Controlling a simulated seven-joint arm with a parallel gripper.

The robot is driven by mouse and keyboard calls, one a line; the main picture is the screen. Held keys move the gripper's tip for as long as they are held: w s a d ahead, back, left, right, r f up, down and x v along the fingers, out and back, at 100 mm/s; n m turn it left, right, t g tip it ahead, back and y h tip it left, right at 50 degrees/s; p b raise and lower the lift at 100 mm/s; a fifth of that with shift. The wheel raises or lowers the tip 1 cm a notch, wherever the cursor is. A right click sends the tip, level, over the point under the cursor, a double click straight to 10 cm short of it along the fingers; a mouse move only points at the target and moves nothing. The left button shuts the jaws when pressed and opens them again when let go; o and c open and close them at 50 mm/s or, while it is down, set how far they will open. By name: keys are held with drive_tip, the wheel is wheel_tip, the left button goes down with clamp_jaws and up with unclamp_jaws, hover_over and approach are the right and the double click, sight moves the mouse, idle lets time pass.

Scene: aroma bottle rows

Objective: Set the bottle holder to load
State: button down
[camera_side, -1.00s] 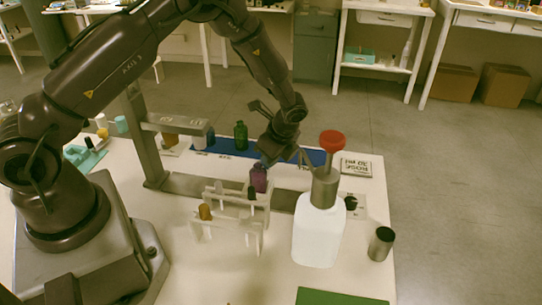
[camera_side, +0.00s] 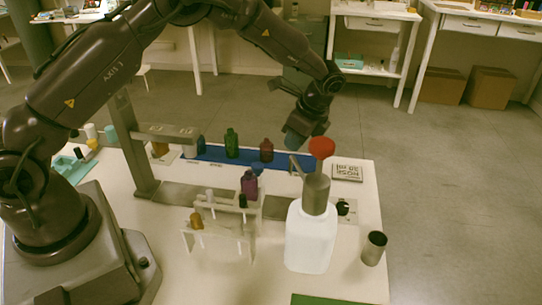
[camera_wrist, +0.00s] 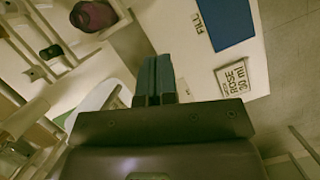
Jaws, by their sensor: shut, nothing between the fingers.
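My gripper (camera_side: 297,141) is shut and empty, above the table just left of the red-topped funnel in the side view. Its blue fingers (camera_wrist: 154,80) are together in the wrist view. A purple bottle (camera_side: 249,183) stands upright at the grey metal rail (camera_side: 180,193); it also shows at the top left of the wrist view (camera_wrist: 92,16). I cannot clearly tell the bottle holder apart from the rail and the pale rack there. A "FILL" label (camera_wrist: 198,23) shows in the wrist view; I see no readable "LOAD" label. My gripper is apart from the purple bottle.
Green (camera_side: 231,144) and reddish (camera_side: 266,150) bottles stand by the blue strip (camera_side: 215,153). A "ROSE 30 ml" card (camera_side: 347,172) lies behind.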

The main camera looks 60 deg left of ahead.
sight(261, 168)
drive_tip(key=f, duration=0.3)
drive_tip(key=a+f+n, duration=0.1)
drive_tip(key=f, duration=0.1)
drive_tip(key=a+f+n, duration=0.1)
drive_tip(key=f, duration=0.2)
drive_tip(key=shift+s+f+g, duration=0.3)
drive_tip(key=shift+f, duration=0.05)
drive_tip(key=s+a, duration=0.1)
drive_tip(key=a, duration=0.1)
drive_tip(key=shift+s+a, duration=0.35)
drive_tip(key=shift+s, duration=0.05)
drive_tip(key=shift+s+a, duration=0.2)
drive_tip(key=shift+a, duration=0.1)
drive_tip(key=shift+s+a, duration=0.6)
drive_tip(key=shift+s, duration=0.05)
